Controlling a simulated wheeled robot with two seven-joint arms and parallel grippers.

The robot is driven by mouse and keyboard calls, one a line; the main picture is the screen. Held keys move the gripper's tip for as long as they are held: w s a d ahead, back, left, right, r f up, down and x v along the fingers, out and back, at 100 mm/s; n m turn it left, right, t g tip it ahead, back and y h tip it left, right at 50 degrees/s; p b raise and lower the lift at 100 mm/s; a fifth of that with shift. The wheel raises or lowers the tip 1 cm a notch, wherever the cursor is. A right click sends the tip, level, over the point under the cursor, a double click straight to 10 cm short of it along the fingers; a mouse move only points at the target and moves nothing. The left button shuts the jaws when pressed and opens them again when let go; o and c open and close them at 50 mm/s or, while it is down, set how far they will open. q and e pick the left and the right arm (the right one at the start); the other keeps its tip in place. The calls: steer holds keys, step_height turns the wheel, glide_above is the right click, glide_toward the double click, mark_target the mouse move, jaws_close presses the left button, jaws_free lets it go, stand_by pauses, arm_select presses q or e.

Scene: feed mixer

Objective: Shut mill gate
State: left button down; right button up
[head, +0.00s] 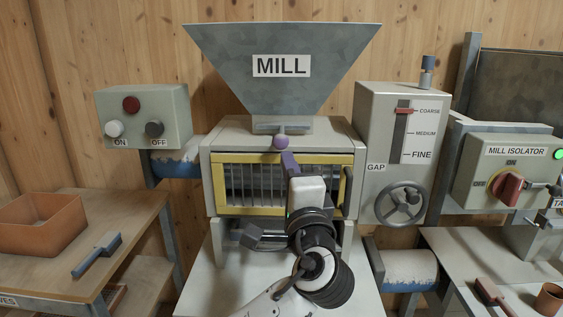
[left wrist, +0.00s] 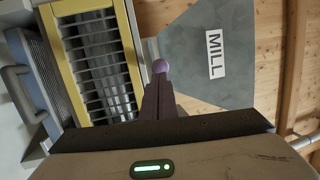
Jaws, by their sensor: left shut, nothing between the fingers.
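The mill (head: 282,135) stands in the middle of the head view under a grey hopper (head: 270,90) marked MILL. A purple ball knob (head: 280,142) sticks out at the front just below the hopper's throat; I take it to be the gate's knob. A grey plate (head: 267,128) shows at the throat behind it. My left gripper (head: 288,160) is shut and empty, its fingertips close to the knob. The left wrist view shows the knob (left wrist: 160,66) right at the tips of the shut fingers (left wrist: 158,84); I cannot tell whether they touch. My right gripper is not in view.
A yellow-framed barred opening (head: 232,187) lies below the knob. The gap panel (head: 378,125) with lever and handwheel (head: 400,203) stands at right, beyond it the mill isolator (head: 507,187). The ON/OFF box (head: 143,117) is at left, above a bench (head: 125,210) with an orange tray (head: 40,225).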

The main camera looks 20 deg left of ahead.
arm_select(q)
steer(key=b+v, duration=0.1)
steer(key=v, duration=0.9)
steer(key=shift+s+d+b, duration=0.2)
steer(key=shift+b, duration=0.2)
steer(key=s+a+f+n+g+h, duration=0.2)
steer(key=a+f+g+h, duration=0.1)
steer(key=f, duration=0.8)
steer(key=s+a+f+n+g+h, duration=0.1)
steer(key=s+a+f+g+h, duration=0.2)
steer(key=f, duration=0.9)
steer(key=s+a+f+n+g+h, duration=0.1)
steer(key=s+f+n+g+h, duration=0.2)
steer(key=s+f, duration=0.6)
steer(key=s+a+f+n+g+h, duration=0.1)
steer(key=s+f+n+g, duration=0.4)
steer(key=s, duration=0.7)
steer(key=w+d+f+t+h, duration=0.1)
steer(key=w+d+f+t, duration=0.1)
steer(key=f, duration=0.4)
steer(key=w+d+f+m+t+h, duration=0.1)
steer(key=w+d+f+t, duration=0.1)
steer(key=f, duration=0.5)
steer(key=shift+d+t+h, duration=0.4)
steer(key=shift+d+t, duration=0.2)
steer(key=shift+d, duration=0.55)
